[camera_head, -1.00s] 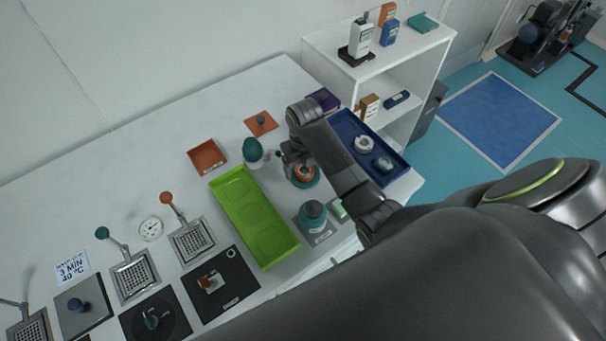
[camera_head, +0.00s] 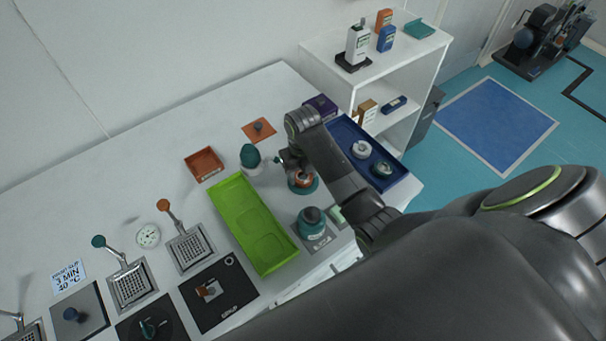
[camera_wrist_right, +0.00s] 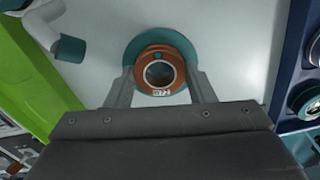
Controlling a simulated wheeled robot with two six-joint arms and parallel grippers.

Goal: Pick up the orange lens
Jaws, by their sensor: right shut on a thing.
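The orange lens (camera_wrist_right: 160,73) is a ring-shaped piece with a dark centre and a small white label. It sits on a round teal base (camera_wrist_right: 134,50) on the white table. In the head view the lens (camera_head: 303,180) is partly covered by my right arm and gripper, and the teal base (camera_head: 303,189) shows around it. My right gripper (camera_wrist_right: 160,88) is shut on the orange lens, one finger on each side. I cannot tell whether the lens is clear of its base. My left gripper is not in view.
A green tray (camera_head: 240,240) lies left of the lens. A blue tray (camera_head: 395,160) with round parts is at its right. The space around is tight.

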